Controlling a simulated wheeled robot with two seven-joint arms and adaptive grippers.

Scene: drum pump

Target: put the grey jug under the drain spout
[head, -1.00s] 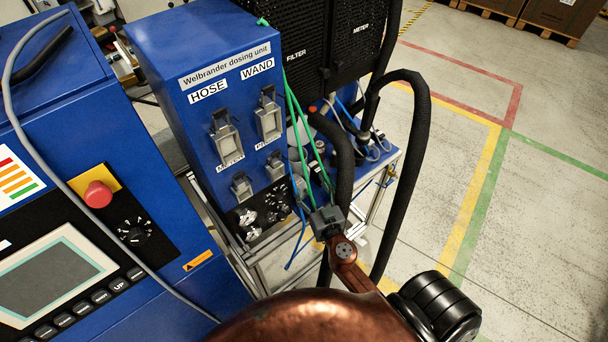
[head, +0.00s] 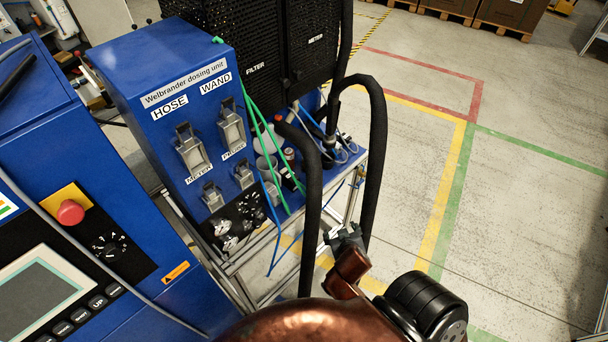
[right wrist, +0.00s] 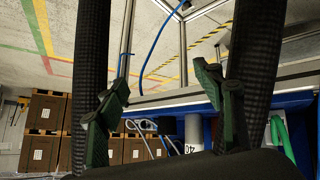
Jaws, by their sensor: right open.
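I cannot make out a grey jug or a drain spout for certain in either view. Pale cylindrical vessels (head: 265,168) stand on the blue shelf of the dosing unit. A white cylinder with a printed label (right wrist: 193,133) shows in the right wrist view. My right gripper (head: 343,240) is low beside the black hoses in the head view, partly hidden by its own arm. In the right wrist view its green-grey fingers (right wrist: 168,105) are spread apart with nothing between them. My left gripper is out of view.
The blue dosing unit (head: 185,85) has HOSE and WAND labels. Thick black hoses (head: 376,160) loop beside my right gripper. A blue control cabinet (head: 50,130) stands at left. Marked floor (head: 520,210) is open at right. Cartons on pallets (head: 505,14) stand far back.

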